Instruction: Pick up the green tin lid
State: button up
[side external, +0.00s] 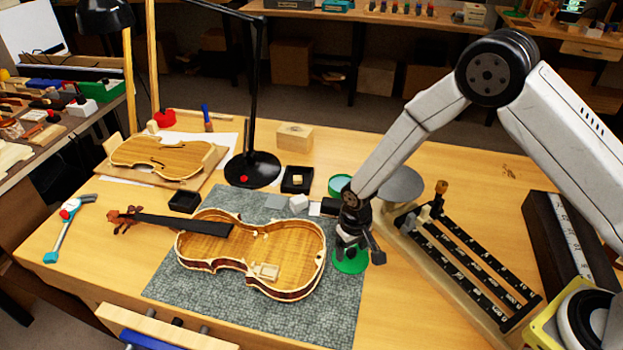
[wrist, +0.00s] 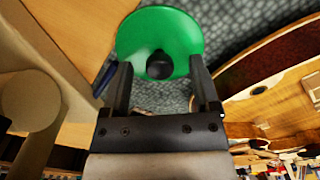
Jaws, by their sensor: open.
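The green tin lid (side external: 350,264) is a round green disc at the right edge of the grey mat, just right of the violin body. In the wrist view the lid (wrist: 178,32) has a dark round knob (wrist: 160,66) at its middle. My gripper (side external: 352,240) is above the lid, pointing down, and partly hides it in the side view. In the wrist view my gripper (wrist: 157,78) is open, with one finger on each side of the knob. Nothing is held. I cannot tell whether the fingers touch the lid.
The open violin body (side external: 262,250) lies on the grey mat (side external: 215,300) close left of my gripper. A green-rimmed round tin (side external: 340,185), small blocks and a black tray (side external: 297,180) stand behind. A black slotted rack (side external: 470,265) is at right.

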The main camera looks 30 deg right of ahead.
grip_shut()
jog(key=shift+r, duration=0.2)
jog(key=shift+r, duration=0.45)
jog(key=s+d+r, duration=0.3)
jog(key=s+r, duration=0.8)
jog(key=s, duration=0.2)
jog(key=shift+s+r, duration=0.35)
jog(key=shift+r, duration=0.1)
dwell(0.4)
